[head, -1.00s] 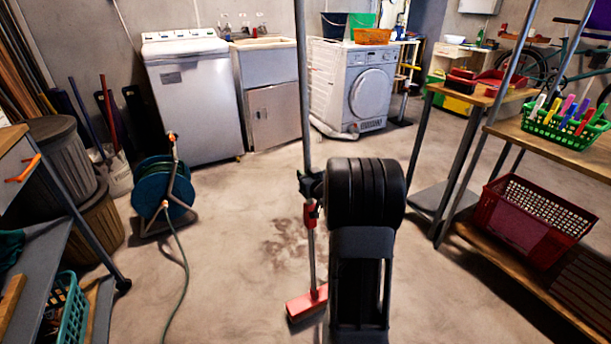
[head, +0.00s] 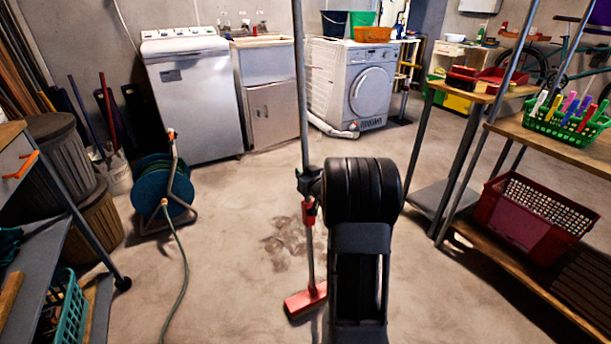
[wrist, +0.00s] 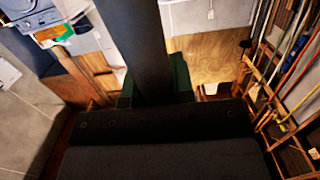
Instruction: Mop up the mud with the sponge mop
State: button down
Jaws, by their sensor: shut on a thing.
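The sponge mop (head: 304,120) stands nearly upright in the head view, a long grey pole with a red lower section and a red head (head: 305,300) at the floor. My gripper (head: 303,183) is shut on the pole just above the red section; my own arm partly hides it. The mud (head: 287,243) is a brown smeared patch on the concrete floor, behind and left of the mop head. The mop head is apart from the patch in the picture. In the wrist view the dark pole (wrist: 150,50) runs up between the jaws.
A hose reel (head: 163,190) with its green hose stands on the left. A shelf with a red basket (head: 535,215) stands on the right. A washer (head: 192,95) and dryer (head: 365,90) line the back. The middle floor is clear.

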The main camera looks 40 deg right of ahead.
jog(key=w+d+p, duration=0.3)
jog(key=w+p, duration=0.6)
jog(key=w, duration=1.6)
jog(key=shift+w+d, duration=0.2)
jog(key=shift+w, duration=0.05)
dwell(0.4)
dwell(0.4)
jog(key=shift+s+a+r+p, duration=0.1)
jog(key=shift+s+r+p, duration=0.25)
jog(key=shift+r+p, duration=0.7)
jog(key=shift+s+d+r+p, duration=0.1)
jog(key=shift+s+r+p, duration=0.2)
jog(key=shift+r+p, duration=0.8)
jog(key=shift+s+a+r+p, duration=0.1)
jog(key=shift+s+r+p, duration=0.3)
jog(key=shift+p, duration=1.2)
